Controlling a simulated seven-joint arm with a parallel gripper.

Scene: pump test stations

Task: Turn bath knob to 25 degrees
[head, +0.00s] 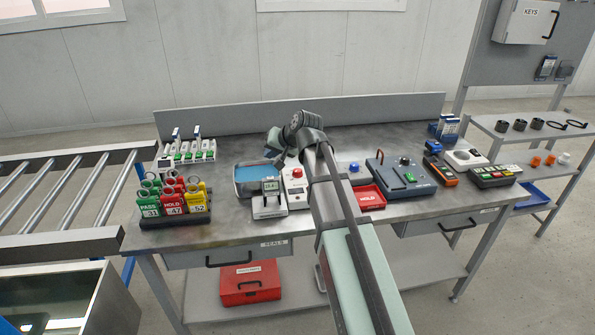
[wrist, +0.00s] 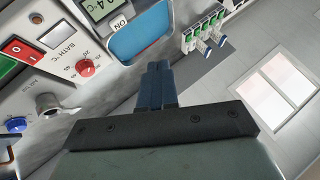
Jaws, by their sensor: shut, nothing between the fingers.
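The bath knob (wrist: 85,68) is red and sits on a white panel marked BATH °C in the wrist view, with small scale marks around it. Its pointer is too small to read. In the head view the red knob (head: 297,173) tops the white control box (head: 297,200) beside the blue water bath (head: 247,172). My gripper (wrist: 158,66) is shut and empty, to the right of the knob and apart from it, near the bath's edge in the wrist view. In the head view my gripper (head: 279,156) is above the back of the bath, partly hidden by my wrist.
A thermometer display (head: 270,186) stands at the bath's front; its digits are partly cut off in the wrist view. A red switch (wrist: 20,50), a metal fitting (wrist: 48,104) and a blue knob (wrist: 15,125) are near the knob.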

